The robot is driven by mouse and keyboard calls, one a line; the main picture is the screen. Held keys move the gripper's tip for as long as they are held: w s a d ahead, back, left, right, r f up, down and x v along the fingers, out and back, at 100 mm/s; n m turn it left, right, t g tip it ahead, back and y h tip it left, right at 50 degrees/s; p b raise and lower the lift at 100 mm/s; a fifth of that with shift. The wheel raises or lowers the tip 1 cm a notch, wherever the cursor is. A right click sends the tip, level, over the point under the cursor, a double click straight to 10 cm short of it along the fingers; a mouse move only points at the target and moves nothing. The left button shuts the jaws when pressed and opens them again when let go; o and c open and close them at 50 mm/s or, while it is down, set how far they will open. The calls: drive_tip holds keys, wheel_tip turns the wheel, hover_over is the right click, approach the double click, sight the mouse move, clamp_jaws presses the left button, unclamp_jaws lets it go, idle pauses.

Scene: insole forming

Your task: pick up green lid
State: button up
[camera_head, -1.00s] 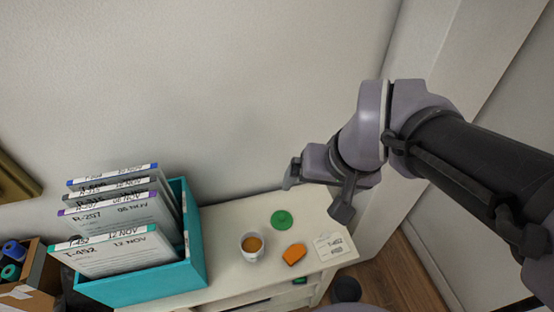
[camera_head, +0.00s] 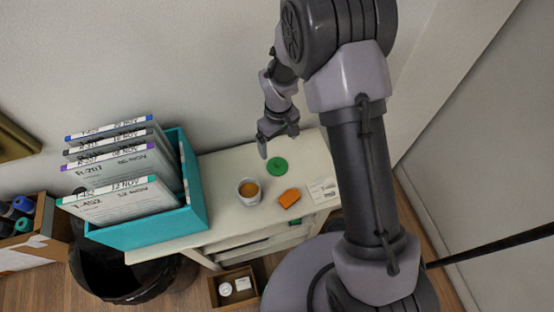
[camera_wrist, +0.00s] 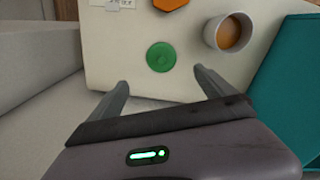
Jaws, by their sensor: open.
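The green lid (camera_head: 277,167) is a flat round disc lying on the white cabinet top (camera_head: 226,217), near its back edge. In the wrist view the green lid (camera_wrist: 161,57) shows ahead of my gripper (camera_wrist: 160,78), roughly between the lines of the two fingers and beyond their tips. My gripper (camera_head: 277,140) is open and empty. In the head view it hangs just behind the lid, apart from it. The height of the fingers above the top is hard to tell.
A white cup (camera_head: 248,192) of orange-brown contents stands left of the lid. An orange block (camera_head: 289,198) and a white label card (camera_head: 322,191) lie in front and right. A teal box (camera_head: 150,232) of labelled folders fills the left. A wall stands behind.

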drive_tip(key=b, duration=0.2)
hover_over(277, 162)
drive_tip(key=f, duration=0.7)
drive_tip(key=shift+d+f, duration=0.1)
drive_tip(key=shift+d, duration=0.1)
wheel_tip(277, 162, down, 5)
drive_tip(key=shift+s+a+f+b, duration=0.1)
drive_tip(key=shift+a+b, duration=0.05)
drive_tip(key=shift+b, duration=0.85)
drive_tip(key=c, duration=1.4)
